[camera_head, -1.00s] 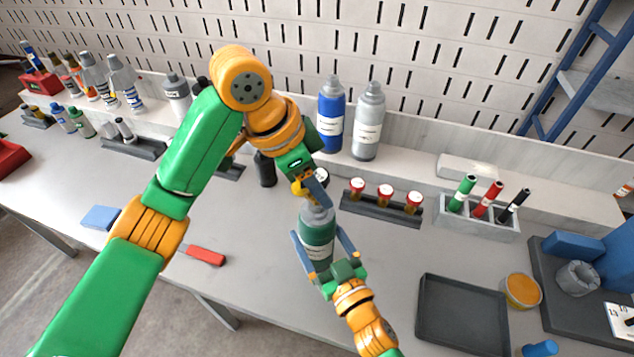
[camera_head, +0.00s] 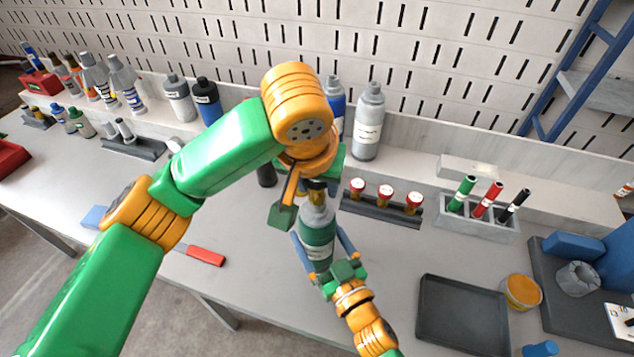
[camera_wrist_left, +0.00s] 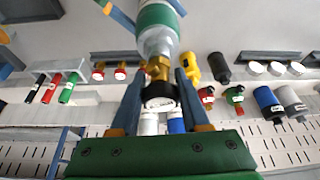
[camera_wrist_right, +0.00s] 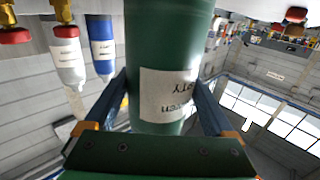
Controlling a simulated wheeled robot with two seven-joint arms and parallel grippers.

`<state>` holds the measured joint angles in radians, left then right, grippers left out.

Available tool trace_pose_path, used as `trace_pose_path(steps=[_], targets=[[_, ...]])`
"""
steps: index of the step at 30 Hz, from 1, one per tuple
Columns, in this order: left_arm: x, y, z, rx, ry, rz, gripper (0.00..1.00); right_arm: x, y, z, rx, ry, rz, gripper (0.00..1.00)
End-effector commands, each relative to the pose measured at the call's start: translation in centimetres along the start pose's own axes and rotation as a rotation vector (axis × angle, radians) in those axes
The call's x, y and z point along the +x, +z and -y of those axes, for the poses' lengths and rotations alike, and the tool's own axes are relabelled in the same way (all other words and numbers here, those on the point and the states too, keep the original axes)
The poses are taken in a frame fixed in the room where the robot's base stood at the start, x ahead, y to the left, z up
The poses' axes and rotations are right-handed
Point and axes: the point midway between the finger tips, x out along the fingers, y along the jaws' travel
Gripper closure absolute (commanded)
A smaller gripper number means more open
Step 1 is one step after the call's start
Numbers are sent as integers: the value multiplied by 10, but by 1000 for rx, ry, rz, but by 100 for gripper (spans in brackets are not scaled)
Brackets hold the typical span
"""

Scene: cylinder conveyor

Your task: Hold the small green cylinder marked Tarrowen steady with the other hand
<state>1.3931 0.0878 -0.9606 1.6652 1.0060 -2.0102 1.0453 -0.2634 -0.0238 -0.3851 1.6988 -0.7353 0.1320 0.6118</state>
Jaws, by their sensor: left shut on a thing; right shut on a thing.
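The small green cylinder (camera_head: 317,232) with a grey shoulder stands upright or nearly so over the table. My right gripper (camera_head: 322,245) is shut around its body, one finger on each side. In the right wrist view the green body (camera_wrist_right: 165,45) fills the middle, its white label (camera_wrist_right: 168,95) upside down and only partly readable. My left gripper (camera_wrist_left: 157,78) is shut on a brass regulator (camera_wrist_left: 157,68) with a round gauge (camera_wrist_left: 160,96), at the cylinder's neck. Whether the regulator is fastened there I cannot tell. In the head view my left wrist hides most of it.
A rack of red-capped pieces (camera_head: 385,208) stands close behind and right of the cylinder. A grey bottle (camera_head: 369,125) and a partly hidden blue one (camera_head: 336,105) stand on the shelf. An empty dark tray (camera_head: 462,315) lies right, a red-handled tool (camera_head: 206,256) left.

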Motion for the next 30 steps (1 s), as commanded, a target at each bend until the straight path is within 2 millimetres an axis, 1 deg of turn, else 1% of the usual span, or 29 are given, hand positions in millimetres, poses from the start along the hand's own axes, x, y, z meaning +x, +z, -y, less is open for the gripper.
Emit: trace_pose_path(steps=[2, 9, 11, 15, 16, 18, 24, 26, 30], targets=[[0, 0, 0, -45, -20, -1, 100, 0, 1, 0, 0, 1, 2, 78], [0, 0, 0, -66, -27, 1, 100, 0, 1, 0, 0, 1, 2, 78], [0, 0, 0, -150, -65, -1, 100, 0, 1, 0, 0, 1, 2, 78], [-1, -1, 0, -435, -185, -3, 100, 0, 1, 0, 0, 1, 2, 78], [-1, -1, 0, -479, -201, -2, 100, 0, 1, 0, 0, 1, 2, 78], [0, 0, 0, -531, -220, 0, 100, 0, 1, 0, 0, 1, 2, 78], [0, 0, 0, -535, -220, 2, 100, 0, 1, 0, 0, 1, 2, 78], [0, 0, 0, -582, -242, 0, 100, 0, 1, 0, 0, 1, 2, 78], [-1, -1, 0, -891, -371, -2, 100, 0, 1, 0, 1, 1, 2, 78]])
